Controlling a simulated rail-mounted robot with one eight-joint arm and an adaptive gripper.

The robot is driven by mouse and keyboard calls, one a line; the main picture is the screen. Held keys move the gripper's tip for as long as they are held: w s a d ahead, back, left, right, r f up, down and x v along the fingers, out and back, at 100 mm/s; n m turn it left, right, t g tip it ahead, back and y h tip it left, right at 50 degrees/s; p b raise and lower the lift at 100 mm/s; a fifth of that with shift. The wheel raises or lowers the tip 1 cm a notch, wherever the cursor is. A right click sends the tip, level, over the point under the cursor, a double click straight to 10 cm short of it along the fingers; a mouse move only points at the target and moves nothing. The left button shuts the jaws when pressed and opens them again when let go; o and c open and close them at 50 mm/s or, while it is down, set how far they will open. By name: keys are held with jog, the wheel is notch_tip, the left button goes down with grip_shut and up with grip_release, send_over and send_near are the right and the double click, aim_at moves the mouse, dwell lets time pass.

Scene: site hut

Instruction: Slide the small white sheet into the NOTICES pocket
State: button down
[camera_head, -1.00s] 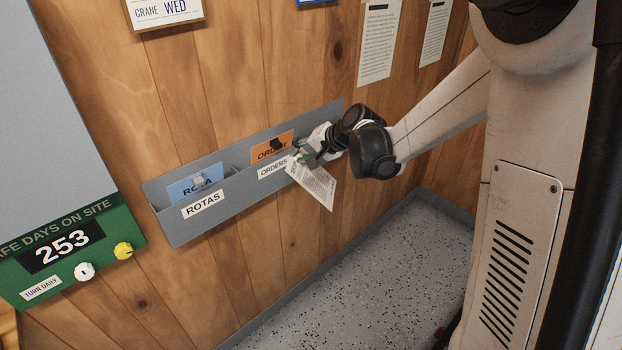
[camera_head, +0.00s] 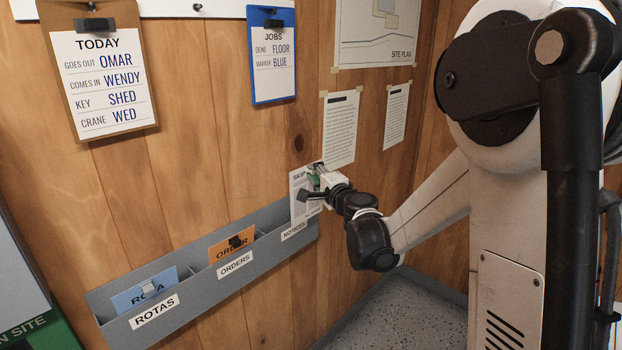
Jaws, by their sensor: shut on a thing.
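The small white sheet (camera_head: 299,197) hangs upright from my gripper (camera_head: 316,181), with the word SKIP at its top. My gripper is shut on the sheet's upper part. The sheet's lower edge is at the right-hand part of the grey wall rack, by the NOTICES label (camera_head: 294,230). I cannot tell whether that edge is inside the NOTICES pocket (camera_head: 303,237) or just above or in front of it. My gripper and the sheet hide much of the pocket's opening.
The rack's ORDERS pocket (camera_head: 235,265) holds an orange card (camera_head: 231,248); its ROTAS pocket (camera_head: 155,311) holds a blue card (camera_head: 146,292). Two clipboards (camera_head: 97,75) (camera_head: 271,55) and printed sheets (camera_head: 341,128) hang above. Floor (camera_head: 400,309) shows at lower right.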

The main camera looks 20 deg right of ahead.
jog(key=w+a+p, duration=0.1)
jog(key=w+a, duration=0.3)
jog(key=w, duration=0.2)
jog(key=shift+w+f, duration=0.35)
jog(key=shift+w+a, duration=0.3)
jog(key=shift+w, duration=0.15)
dwell(0.4)
jog(key=shift+b, duration=0.7)
dwell(0.8)
jog(key=shift+f+b, duration=1.55)
jog(key=shift+f, duration=0.15)
jog(key=shift+f+b, duration=1.4)
jog(key=shift+b, duration=0.05)
jog(key=shift+f, duration=0.1)
